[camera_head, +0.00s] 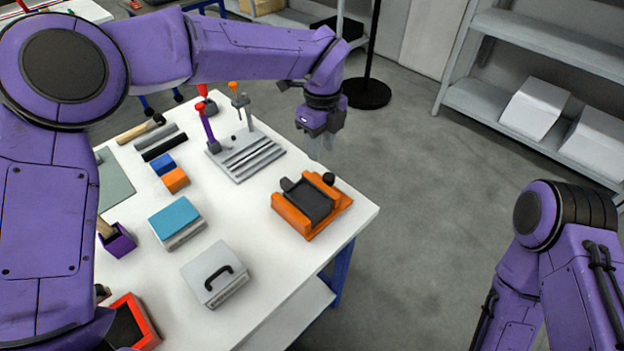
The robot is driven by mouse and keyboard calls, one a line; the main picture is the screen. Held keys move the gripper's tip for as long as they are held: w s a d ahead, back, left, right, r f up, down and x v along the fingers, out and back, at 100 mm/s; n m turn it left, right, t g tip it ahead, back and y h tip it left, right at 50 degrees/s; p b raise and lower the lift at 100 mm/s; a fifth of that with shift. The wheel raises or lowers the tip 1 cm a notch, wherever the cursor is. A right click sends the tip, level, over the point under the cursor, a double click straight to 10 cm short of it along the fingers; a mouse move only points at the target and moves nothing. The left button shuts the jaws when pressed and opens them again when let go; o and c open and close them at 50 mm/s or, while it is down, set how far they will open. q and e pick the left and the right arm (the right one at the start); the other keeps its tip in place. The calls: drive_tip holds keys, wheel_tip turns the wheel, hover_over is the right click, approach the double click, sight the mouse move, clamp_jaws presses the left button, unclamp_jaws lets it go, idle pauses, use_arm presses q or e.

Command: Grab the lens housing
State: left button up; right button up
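My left gripper (321,146) hangs over the far right edge of the white table, pointing down. An orange fixture with a black cradle and a black knob (312,204) sits on the table's right side, below and apart from the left gripper. A grey box with a black handle (214,273) sits nearer me. My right arm is at the lower right; its gripper is out of frame.
On the white table (268,262) stand a grey slotted plate with upright tools (246,155), a blue-topped box (175,222), small blue and orange blocks (170,174), and a purple bin (118,242). A shelf with white boxes (533,108) stands at right. The floor between is clear.

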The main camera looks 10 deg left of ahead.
use_arm(q)
drive_tip(key=p, duration=0.3)
hover_over(315, 187)
drive_tip(key=f, duration=0.5)
drive_tip(key=shift+s+d+f, duration=0.1)
drive_tip(key=shift+s+d, duration=0.05)
drive_tip(key=shift+s, duration=0.2)
drive_tip(key=f, duration=0.1)
drive_tip(key=w+f, duration=0.1)
drive_tip(key=f, duration=0.1)
drive_tip(key=f+p, duration=0.1)
drive_tip(key=shift+w+f, duration=0.25)
drive_tip(key=shift+f, duration=0.05)
drive_tip(key=shift+s+r, duration=0.15)
drive_tip(key=shift+s, duration=0.25)
drive_tip(key=c, duration=0.4)
clamp_jaws()
use_arm(e)
drive_tip(key=r, duration=0.1)
drive_tip(key=s+r, duration=0.1)
drive_tip(key=r, duration=0.2)
drive_tip(key=shift+s+r, duration=0.1)
drive_tip(key=shift+s, duration=0.15)
